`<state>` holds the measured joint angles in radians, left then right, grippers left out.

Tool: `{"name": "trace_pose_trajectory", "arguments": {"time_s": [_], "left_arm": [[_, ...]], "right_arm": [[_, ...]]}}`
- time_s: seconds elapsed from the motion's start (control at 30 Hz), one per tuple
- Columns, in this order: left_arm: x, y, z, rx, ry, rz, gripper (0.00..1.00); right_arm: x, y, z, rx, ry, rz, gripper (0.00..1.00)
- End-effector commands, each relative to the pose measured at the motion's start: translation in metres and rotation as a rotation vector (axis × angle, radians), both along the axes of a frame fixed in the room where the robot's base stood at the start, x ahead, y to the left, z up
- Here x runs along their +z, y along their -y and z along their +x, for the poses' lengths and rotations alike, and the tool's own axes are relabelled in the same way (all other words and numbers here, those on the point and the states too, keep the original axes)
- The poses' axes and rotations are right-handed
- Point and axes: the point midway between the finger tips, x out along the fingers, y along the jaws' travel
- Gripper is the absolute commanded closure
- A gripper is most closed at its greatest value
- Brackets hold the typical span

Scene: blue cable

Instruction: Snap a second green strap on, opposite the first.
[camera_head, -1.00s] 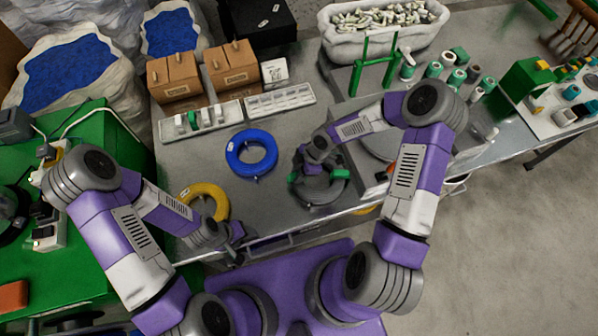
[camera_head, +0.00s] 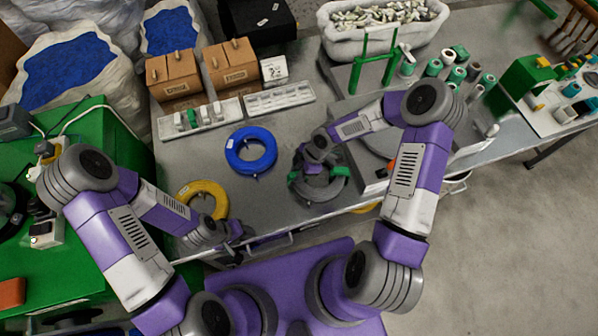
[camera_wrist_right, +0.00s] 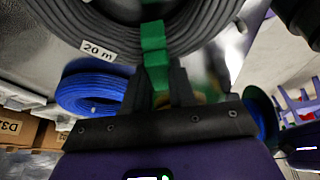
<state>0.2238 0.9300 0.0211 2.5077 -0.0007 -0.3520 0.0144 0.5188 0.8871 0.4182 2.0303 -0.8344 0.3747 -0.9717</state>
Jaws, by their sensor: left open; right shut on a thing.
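A dark grey cable coil (camera_head: 318,193) lies on the metal table in the head view. It fills the top of the right wrist view (camera_wrist_right: 215,25) with a "20 m" label (camera_wrist_right: 97,50). A green strap (camera_head: 341,171) shows at the coil's right side in the head view. My right gripper (camera_head: 308,170) is at the coil. In the right wrist view its fingers (camera_wrist_right: 158,88) are shut on a green strap (camera_wrist_right: 154,58) at the coil's edge. I cannot tell whether that strap is fully closed around the cable. My left gripper (camera_head: 240,232) is open and empty near the table's front edge.
A blue coil (camera_head: 250,152) and a yellow coil (camera_head: 204,198) lie left of the grey one. A white tray (camera_head: 208,119) holding green straps and an emptier tray (camera_head: 279,98) stand behind. Green-topped spools (camera_head: 455,78) stand at the back right. Bare table lies between the coils.

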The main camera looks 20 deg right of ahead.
Motion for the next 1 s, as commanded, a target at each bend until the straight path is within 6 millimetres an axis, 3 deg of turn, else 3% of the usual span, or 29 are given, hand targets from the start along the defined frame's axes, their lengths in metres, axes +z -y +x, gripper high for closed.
{"name": "trace_pose_trajectory", "arguments": {"time_s": [0.03,1.0], "left_arm": [[-0.011,0.001,-0.002,-0.002,-0.012,-0.002,0.37],[-0.002,0.002,-0.002,-0.003,-0.015,-0.002,0.37]], "right_arm": [[-0.005,-0.001,0.000,0.001,0.000,0.000,1.00],[0.009,-0.001,0.000,0.002,0.001,0.000,1.00]]}}
